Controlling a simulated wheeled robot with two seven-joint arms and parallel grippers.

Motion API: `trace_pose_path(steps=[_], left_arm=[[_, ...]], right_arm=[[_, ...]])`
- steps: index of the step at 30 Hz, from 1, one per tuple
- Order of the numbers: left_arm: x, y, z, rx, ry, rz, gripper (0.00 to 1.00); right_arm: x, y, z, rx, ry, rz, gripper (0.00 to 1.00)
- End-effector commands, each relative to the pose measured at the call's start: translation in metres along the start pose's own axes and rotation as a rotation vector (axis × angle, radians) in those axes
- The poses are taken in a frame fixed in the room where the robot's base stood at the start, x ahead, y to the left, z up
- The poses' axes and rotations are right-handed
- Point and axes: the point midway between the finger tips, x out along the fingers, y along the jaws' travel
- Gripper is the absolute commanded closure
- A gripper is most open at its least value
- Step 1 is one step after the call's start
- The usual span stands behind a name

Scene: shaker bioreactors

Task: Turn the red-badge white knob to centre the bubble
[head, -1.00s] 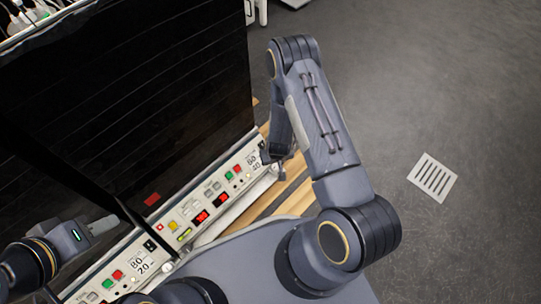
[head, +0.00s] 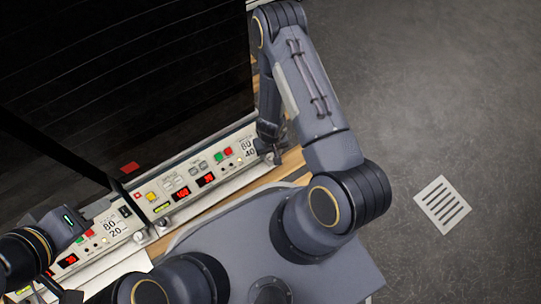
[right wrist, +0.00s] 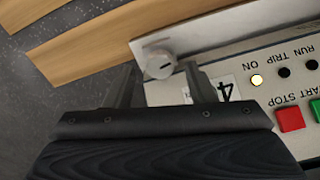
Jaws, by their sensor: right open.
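A round white knob (right wrist: 160,64) with a dark slot mark sits at the panel's corner in the right wrist view. My right gripper (right wrist: 160,75) is open, its fingers pointing at the knob, one on either side; contact cannot be told. In the head view my right gripper (head: 270,145) is at the panel's right end and hides this knob. A small red badge (head: 137,195) is on the panel's left part, with a yellow-green level vial (head: 162,208) nearby. The bubble is too small to read. My left gripper (head: 68,222) is at the left, its fingers unclear.
The control panel (head: 215,160) has red displays and red and green buttons, below a large dark door (head: 120,80). A second panel (head: 85,245) adjoins at the left. Wooden slats (right wrist: 100,45) lie beside the knob.

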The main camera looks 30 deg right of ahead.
Motion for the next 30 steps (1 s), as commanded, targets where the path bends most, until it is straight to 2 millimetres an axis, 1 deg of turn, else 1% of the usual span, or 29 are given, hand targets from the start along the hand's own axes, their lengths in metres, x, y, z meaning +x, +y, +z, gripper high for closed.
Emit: trace_pose_path(steps=[1,4,14,17,24,25,27,30], left_arm=[[0.006,-0.003,0.003,0.0,0.0,0.0,0.64],[0.008,-0.004,0.004,0.0,0.0,0.0,0.64],[0.009,-0.004,0.004,0.0,0.0,0.0,0.64],[0.009,-0.004,0.004,0.0,0.0,0.0,0.64],[0.009,-0.004,0.004,0.0,0.0,0.0,0.64],[0.009,-0.004,0.004,0.0,0.0,0.0,0.64],[0.008,-0.004,0.004,0.0,0.0,0.0,0.64],[0.007,-0.003,0.003,0.0,0.0,0.0,0.64]], right_arm=[[0.01,0.0,0.0,0.001,0.0,0.0,0.5],[0.017,0.0,0.0,-0.001,0.0,0.0,0.5],[0.019,0.0,0.0,-0.001,0.001,0.0,0.5],[0.019,0.0,0.0,-0.001,0.001,0.0,0.62],[0.019,0.0,0.0,-0.001,0.001,0.0,0.93],[0.019,0.0,0.0,-0.001,0.001,0.0,0.94],[0.019,0.0,0.0,0.011,0.001,0.0,0.94],[0.019,0.0,0.0,0.076,0.001,0.0,0.94]])
